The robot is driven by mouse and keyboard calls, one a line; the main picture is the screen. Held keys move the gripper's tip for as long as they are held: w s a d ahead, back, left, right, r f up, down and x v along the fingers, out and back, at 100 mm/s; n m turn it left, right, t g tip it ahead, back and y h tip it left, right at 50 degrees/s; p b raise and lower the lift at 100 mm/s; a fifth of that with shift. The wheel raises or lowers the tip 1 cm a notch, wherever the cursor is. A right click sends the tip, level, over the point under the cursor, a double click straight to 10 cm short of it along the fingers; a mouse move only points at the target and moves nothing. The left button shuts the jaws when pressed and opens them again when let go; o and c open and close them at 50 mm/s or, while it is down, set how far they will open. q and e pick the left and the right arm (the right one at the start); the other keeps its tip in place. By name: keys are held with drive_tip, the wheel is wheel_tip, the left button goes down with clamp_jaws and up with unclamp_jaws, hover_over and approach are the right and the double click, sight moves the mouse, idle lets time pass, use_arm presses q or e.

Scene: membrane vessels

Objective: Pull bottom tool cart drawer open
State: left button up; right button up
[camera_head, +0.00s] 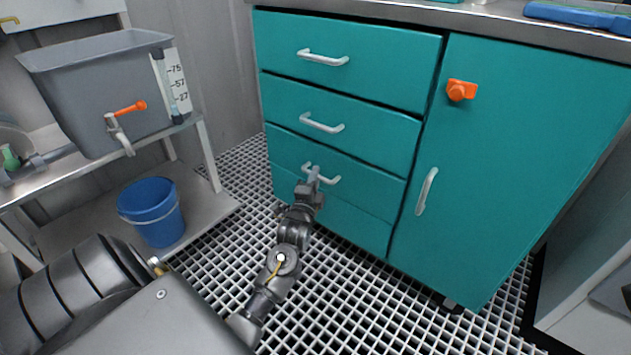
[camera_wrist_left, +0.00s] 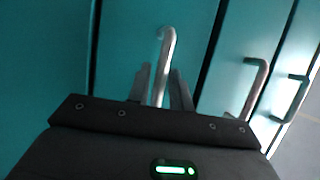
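The teal tool cart (camera_head: 345,115) has a column of drawers on its left side. The lowest drawer with a handle (camera_head: 352,183) looks flush with the front. Its pale bar handle (camera_head: 333,180) is partly hidden by my left gripper (camera_head: 313,176). In the left wrist view the handle (camera_wrist_left: 166,50) runs between the two fingers of my left gripper (camera_wrist_left: 160,88). The fingers stand on either side of the bar, with narrow gaps showing, so the gripper looks open around it. My right gripper is not in view.
Two more drawers with handles (camera_head: 322,57) are above. A cart door (camera_head: 500,160) with an orange knob (camera_head: 461,90) is to the right. A grey tank (camera_head: 105,90) on a bench and a blue bucket (camera_head: 152,212) stand at left. The grated floor (camera_head: 345,295) before the cart is clear.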

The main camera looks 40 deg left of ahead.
use_arm(q)
drive_tip(key=shift+w+a+r, duration=0.1)
drive_tip(key=shift+w+a, duration=0.05)
drive_tip(key=shift+w, duration=0.2)
drive_tip(key=shift+c, duration=0.2)
clamp_jaws()
